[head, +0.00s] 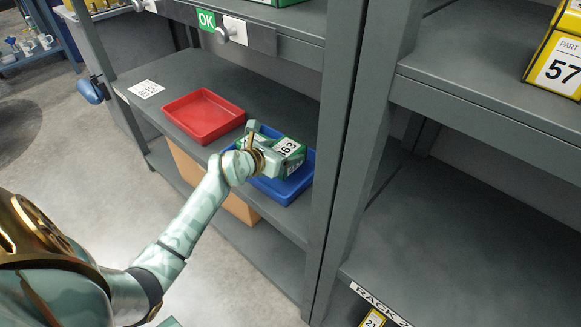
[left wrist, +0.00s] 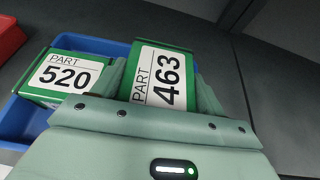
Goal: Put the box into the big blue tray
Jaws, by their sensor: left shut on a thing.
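A green and white box marked PART 463 (head: 289,146) is held by my left gripper (head: 268,150) over the big blue tray (head: 299,187) on the middle shelf. In the left wrist view the same box (left wrist: 163,75) sits between the two fingers, its label facing the camera. A second green box marked PART 520 (left wrist: 68,75) lies in the blue tray (left wrist: 92,46), left of the held box. I cannot tell whether the held box touches the tray floor. The arm and gripper hide part of the tray in the head view. My right gripper is not in view.
A red tray (head: 203,114) stands left of the blue tray on the same shelf. A grey rack post (head: 345,150) rises close to the right of the blue tray. A shelf with a drawer-like front and green OK sign (head: 206,19) is above. A cardboard box (head: 240,208) is below.

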